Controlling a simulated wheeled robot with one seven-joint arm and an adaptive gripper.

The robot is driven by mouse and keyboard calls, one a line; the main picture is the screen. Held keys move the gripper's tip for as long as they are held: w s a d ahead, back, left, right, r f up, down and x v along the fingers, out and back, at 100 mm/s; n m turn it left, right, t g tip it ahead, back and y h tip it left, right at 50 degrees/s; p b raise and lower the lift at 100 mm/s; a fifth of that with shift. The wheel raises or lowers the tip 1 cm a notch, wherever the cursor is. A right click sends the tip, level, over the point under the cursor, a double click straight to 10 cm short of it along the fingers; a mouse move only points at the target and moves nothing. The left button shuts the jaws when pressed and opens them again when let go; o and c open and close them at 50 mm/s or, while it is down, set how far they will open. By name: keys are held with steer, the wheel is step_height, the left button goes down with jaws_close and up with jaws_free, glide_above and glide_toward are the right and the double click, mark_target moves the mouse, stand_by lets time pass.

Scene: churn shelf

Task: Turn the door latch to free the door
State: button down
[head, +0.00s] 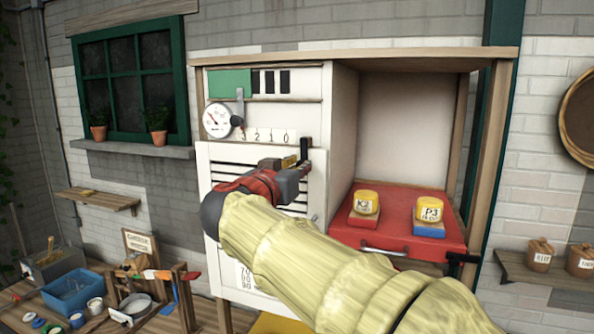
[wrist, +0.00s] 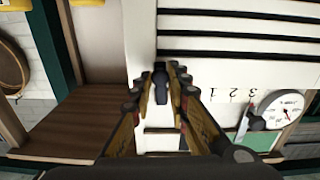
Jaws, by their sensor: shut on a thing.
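The white slatted door (head: 228,165) is closed against the left half of the cabinet; its dark slots also show in the wrist view (wrist: 235,22). The black door latch (head: 304,150) is at the door's upper right edge, its handle pointing upward in the head view. My gripper (head: 298,167) reaches it from the front. In the wrist view, my gripper (wrist: 162,74) has its two fingers on either side of the black latch (wrist: 161,92) and is shut on it. My wrist and arm hide the lower middle of the door.
A gauge (head: 216,120) and a row of numbers sit above the door. To the right is an open bay with a red drawer (head: 385,236) bearing two yellow-topped jars. A cluttered workbench (head: 190,318) stands at lower left. A wooden post (head: 490,150) bounds the cabinet's right side.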

mark_target(315, 155)
steer(key=d+n+b, duration=0.1)
steer(key=n+b, duration=0.3)
steer(key=n, duration=0.1)
steer(key=s+d+r+n+b, duration=0.1)
steer(key=n+b, duration=0.1)
steer(key=shift+d, duration=0.3)
steer(key=n, duration=0.1)
steer(key=r+n, duration=0.1)
steer(key=n, duration=0.1)
steer(key=shift+s+d, duration=0.15)
steer(key=shift+d, duration=0.2)
steer(key=n, duration=0.1)
steer(key=r+n, duration=0.1)
steer(key=shift+d+n, duration=0.2)
steer(key=shift+n, duration=0.2)
steer(key=shift+s+d+r+n+p, duration=0.1)
steer(key=shift+r+n+p, duration=0.35)
steer(key=shift+n, duration=0.65)
steer(key=shift+s+d+r+n+p, duration=0.1)
steer(key=shift+r+n+p, duration=0.3)
steer(key=shift+n, duration=0.7)
steer(key=c, duration=1.7)
jaws_free()
steer(key=shift+w, duration=0.1)
